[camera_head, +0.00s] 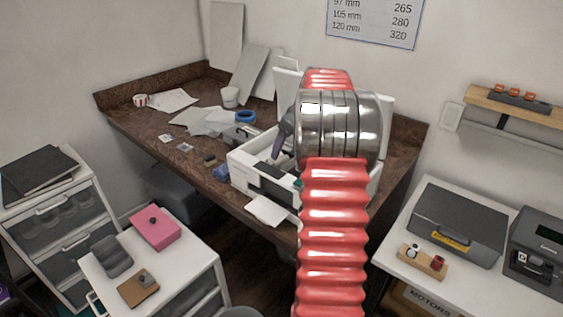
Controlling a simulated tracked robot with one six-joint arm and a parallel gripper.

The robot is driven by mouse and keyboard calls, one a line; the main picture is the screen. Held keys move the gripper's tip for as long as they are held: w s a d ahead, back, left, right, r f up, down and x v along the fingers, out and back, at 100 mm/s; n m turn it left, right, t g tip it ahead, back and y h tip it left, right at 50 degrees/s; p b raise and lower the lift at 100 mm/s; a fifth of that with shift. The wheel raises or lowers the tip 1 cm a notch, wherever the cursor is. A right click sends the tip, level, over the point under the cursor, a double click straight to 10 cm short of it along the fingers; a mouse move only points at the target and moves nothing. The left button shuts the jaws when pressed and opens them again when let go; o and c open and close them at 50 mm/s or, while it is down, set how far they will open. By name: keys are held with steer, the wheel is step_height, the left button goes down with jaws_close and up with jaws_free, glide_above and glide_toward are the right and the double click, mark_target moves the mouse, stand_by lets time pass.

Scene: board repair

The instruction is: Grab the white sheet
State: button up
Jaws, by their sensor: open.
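A white sheet (267,210) sticks out flat at the front of a white printer-like box (240,172), near the front edge of the brown table. My red ribbed arm with its metal joint stands in front of the right part of this box and hides it. A dark grey finger of my gripper (278,150) shows left of the joint, pointing down over the box. The gripper is open and apart from the sheet, farther back and above it. The rest of the gripper is hidden behind the joint.
Pale panels (248,72) lean on the back wall. Drawer units stand at left (60,215) and front (190,262); a white bench (400,262) with grey devices is at right.

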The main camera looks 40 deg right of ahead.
mark_target(281, 158)
steer(key=shift+w+f, duration=0.15)
steer(key=shift+f, duration=0.2)
steer(key=shift+a+x, duration=0.15)
steer(key=shift+x, duration=1.15)
steer(key=shift+a+x, duration=0.1)
steer(key=shift+x, duration=1.2)
steer(key=shift+c, duration=0.2)
steer(key=c, duration=1.1)
steer(key=shift+r, duration=0.15)
step_height(281, 158, up, 10)
